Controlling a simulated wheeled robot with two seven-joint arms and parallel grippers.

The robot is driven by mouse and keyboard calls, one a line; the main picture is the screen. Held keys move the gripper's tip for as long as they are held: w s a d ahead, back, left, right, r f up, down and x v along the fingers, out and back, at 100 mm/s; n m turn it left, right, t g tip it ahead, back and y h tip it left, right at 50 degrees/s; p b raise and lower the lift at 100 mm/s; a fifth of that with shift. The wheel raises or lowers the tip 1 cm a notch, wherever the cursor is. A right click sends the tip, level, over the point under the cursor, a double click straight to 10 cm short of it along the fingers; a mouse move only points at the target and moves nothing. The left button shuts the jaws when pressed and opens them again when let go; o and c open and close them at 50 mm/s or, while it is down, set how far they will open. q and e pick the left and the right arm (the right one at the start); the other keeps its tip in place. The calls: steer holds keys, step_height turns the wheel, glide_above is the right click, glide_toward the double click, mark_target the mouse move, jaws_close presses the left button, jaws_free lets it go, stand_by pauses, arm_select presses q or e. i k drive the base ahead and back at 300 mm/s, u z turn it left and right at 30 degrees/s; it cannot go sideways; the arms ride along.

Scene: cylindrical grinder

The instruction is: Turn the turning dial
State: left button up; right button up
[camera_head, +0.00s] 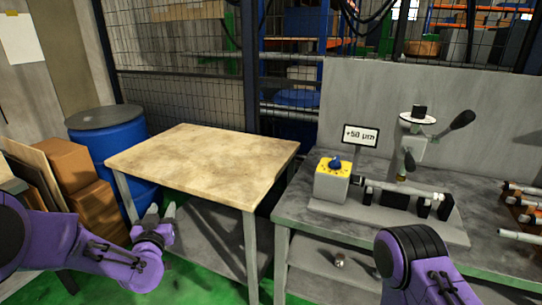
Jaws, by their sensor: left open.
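The turning dial (335,163) is a small dark blue knob on the yellow top of a grey box (331,186). The box stands at the left end of the grinder fixture on the grey bench. A sign reading "+50 µm" (361,135) stands behind it. My left gripper (162,212) is open and empty, low in front of the wooden table and well left of the dial. My right arm comes in at the bottom right, in front of the bench; its gripper does not show.
The wooden table (200,158) has a bare top, left of the grey bench (300,212). A lever with a black handle (462,120) rises behind a horizontal shaft (405,187). Several metal shafts (521,236) lie at right. A blue barrel (112,140) and cardboard boxes (70,165) stand at left.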

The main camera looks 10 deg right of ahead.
mark_target(334, 164)
steer(key=u, duration=0.4)
steer(key=i, duration=0.7)
steer(key=z, duration=1.95)
